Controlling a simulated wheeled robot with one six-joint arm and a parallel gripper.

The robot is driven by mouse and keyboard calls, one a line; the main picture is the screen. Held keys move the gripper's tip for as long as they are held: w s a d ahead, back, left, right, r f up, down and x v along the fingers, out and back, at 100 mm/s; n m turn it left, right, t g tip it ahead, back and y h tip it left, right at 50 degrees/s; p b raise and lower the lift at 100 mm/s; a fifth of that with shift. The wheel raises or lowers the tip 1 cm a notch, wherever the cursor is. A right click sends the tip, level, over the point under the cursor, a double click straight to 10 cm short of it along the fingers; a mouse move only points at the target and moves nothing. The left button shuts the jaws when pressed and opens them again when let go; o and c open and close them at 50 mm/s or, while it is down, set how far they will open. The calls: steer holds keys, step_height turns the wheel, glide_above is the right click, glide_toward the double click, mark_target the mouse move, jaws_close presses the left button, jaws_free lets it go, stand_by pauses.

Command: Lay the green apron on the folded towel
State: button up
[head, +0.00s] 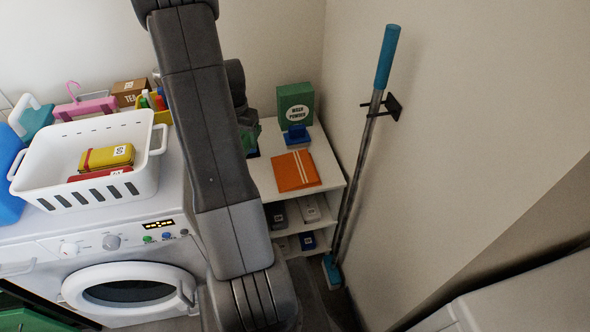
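The folded towel (296,171) is orange with white stripes near one edge. It lies flat on the white shelf top, right of my arm, with nothing on it. A small green piece (249,139), perhaps the green apron, shows just right of my arm, at the left part of the shelf top. My gripper (247,117) is dark and mostly hidden behind my arm, right above this green piece and left of the towel. I cannot tell whether its fingers are open or shut, or whether they hold the green piece.
A green wash powder box (295,104) and a blue item (297,136) stand behind the towel. A blue-handled mop (362,150) leans along the right wall. A white basket (85,150) with tins sits on the washing machine (120,240) at left. Lower shelves hold several small items.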

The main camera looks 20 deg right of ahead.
steer(key=d+f+m+b, duration=0.1)
steer(key=d+m+b, duration=0.3)
steer(key=d+m, duration=0.8)
steer(key=m+b, duration=0.4)
steer(key=m, duration=1.3)
glide_above(307, 168)
steer(key=f, duration=0.1)
step_height(307, 168, down, 10)
steer(key=shift+r, duration=0.1)
steer(key=shift+f+b, duration=0.45)
steer(key=o, duration=1.1)
steer(key=shift+c, duration=0.2)
steer(key=shift+r, duration=0.1)
